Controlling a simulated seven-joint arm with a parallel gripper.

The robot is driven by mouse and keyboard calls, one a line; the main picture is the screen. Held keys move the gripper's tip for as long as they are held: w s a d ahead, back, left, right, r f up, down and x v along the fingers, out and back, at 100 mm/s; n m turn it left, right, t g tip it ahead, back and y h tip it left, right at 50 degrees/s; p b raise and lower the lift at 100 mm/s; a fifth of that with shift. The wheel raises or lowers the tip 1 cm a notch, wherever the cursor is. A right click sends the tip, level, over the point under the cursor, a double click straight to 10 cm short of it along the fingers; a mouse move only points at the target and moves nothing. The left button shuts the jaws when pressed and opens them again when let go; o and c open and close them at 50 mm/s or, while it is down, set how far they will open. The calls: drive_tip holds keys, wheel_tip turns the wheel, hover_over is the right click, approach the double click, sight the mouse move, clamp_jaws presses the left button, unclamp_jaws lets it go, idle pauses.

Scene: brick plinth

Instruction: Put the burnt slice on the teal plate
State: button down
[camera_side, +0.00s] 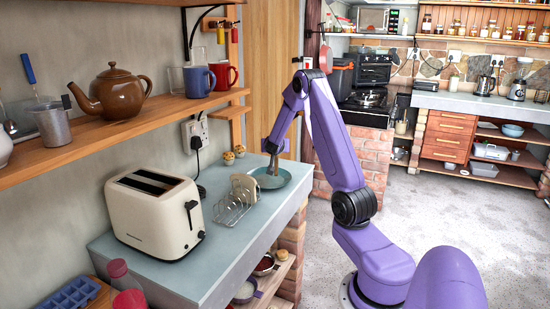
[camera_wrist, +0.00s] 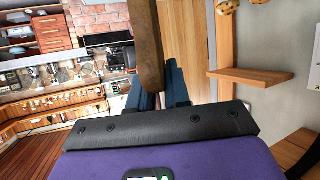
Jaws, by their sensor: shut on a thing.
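The teal plate (camera_side: 283,180) lies at the far end of the grey worktop in the side view. My gripper (camera_side: 272,150) is above the plate. In the wrist view my gripper (camera_wrist: 154,88) has its blue fingers shut on a dark brown burnt slice (camera_wrist: 146,45), seen edge-on. In the side view the burnt slice (camera_side: 273,164) is small and partly hidden, over the plate; I cannot tell whether it touches the plate. A wire toast rack (camera_side: 232,208) stands just in front of the plate, with a pale bread slice (camera_side: 245,186) in it.
A cream toaster (camera_side: 155,210) stands nearer on the worktop. Two muffins (camera_side: 234,154) sit behind the plate by the wall. A wooden shelf (camera_side: 120,132) with a brown teapot (camera_side: 112,91) and mugs overhangs the left side. The worktop's right edge is close to the plate.

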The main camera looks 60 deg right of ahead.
drive_tip(key=shift+w+d+f, duration=0.45)
drive_tip(key=shift+f, duration=1.85)
drive_tip(key=shift+f, duration=0.15)
drive_tip(key=c, duration=1.1)
unclamp_jaws()
drive_tip(key=shift+a+r, duration=0.25)
drive_tip(key=shift+r, duration=0.05)
drive_tip(key=v, duration=1.1)
drive_tip(key=shift+s+a, duration=0.1)
drive_tip(key=shift+s, duration=0.1)
